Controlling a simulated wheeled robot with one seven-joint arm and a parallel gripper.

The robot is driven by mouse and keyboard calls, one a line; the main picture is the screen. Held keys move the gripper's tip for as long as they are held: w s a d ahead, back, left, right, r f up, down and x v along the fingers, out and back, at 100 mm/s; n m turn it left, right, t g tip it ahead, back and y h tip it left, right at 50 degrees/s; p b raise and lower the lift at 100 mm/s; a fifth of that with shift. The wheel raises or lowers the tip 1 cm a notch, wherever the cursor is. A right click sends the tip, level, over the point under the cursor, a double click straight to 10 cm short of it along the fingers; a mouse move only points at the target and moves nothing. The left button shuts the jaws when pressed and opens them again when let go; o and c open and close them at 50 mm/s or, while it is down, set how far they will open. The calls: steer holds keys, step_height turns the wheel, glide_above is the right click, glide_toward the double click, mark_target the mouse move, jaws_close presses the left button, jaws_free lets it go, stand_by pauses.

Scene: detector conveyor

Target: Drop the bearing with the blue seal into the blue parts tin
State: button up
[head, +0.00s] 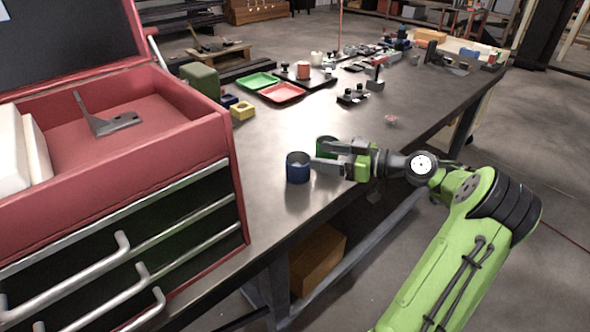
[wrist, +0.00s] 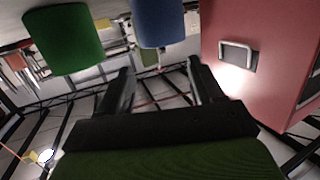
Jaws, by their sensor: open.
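The blue parts tin (head: 298,172) stands upright near the front edge of the bench. It also shows at the top of the wrist view (wrist: 158,24). A green tin (head: 325,144) stands just behind and to the right of it, and appears at the upper left in the wrist view (wrist: 65,42). My gripper (head: 320,165) is low beside the blue tin, on its right in the head view. In the wrist view its two fingers (wrist: 164,88) are apart with nothing between them. I cannot make out the bearing with the blue seal; the inside of the blue tin is dark.
A red tool chest (head: 225,150) stands at the left, and fills the right of the wrist view (wrist: 255,85). On the bench (head: 270,130) are a yellow block (head: 242,111), a green tray (head: 258,81), a red tray (head: 283,93) and a small pink item (head: 391,120).

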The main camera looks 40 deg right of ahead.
steer(key=p+v, duration=0.2)
steer(key=v, duration=0.9)
